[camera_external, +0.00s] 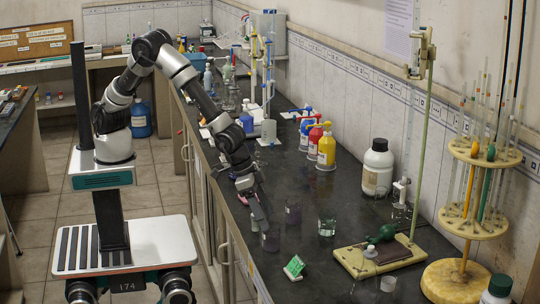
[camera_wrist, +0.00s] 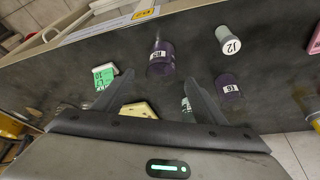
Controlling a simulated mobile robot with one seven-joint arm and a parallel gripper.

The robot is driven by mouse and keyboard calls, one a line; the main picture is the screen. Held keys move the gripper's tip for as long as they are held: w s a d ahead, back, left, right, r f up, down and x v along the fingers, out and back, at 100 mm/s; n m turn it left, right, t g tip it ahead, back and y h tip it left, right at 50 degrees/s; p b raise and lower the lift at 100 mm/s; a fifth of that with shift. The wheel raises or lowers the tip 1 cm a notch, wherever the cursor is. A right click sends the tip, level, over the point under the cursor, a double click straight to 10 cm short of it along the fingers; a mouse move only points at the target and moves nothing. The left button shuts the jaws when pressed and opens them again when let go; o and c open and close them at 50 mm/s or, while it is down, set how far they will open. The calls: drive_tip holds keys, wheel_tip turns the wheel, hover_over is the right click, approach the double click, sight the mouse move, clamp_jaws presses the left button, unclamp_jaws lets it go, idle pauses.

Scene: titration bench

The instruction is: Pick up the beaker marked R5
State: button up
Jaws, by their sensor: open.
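In the wrist view a dark purple beaker (camera_wrist: 160,66) has a white label that seems to read R5, partly unclear. It stands just beyond my gripper's open fingertips (camera_wrist: 160,78), roughly centred between them, with no visible contact. In the external view my gripper (camera_external: 260,212) reaches down over the counter, and what looks like the same beaker (camera_external: 270,241) stands close below it near the front edge. A second purple labelled beaker (camera_wrist: 229,90) stands right of the right finger in the wrist view. It seems to be the one (camera_external: 293,213) farther back in the external view.
A J2-marked container (camera_wrist: 229,40) stands nearby. Another beaker (camera_external: 327,226), a green card (camera_external: 294,267) and a stand base (camera_external: 350,262) are close by. Bottles (camera_external: 326,150) and a large white jar (camera_external: 378,170) line the wall side.

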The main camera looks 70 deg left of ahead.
sight(272, 229)
drive_tip(key=shift+p+x, duration=0.35)
drive_tip(key=shift+x, duration=2.65)
drive_tip(key=shift+a, duration=0.15)
drive_tip(key=c, duration=1.1)
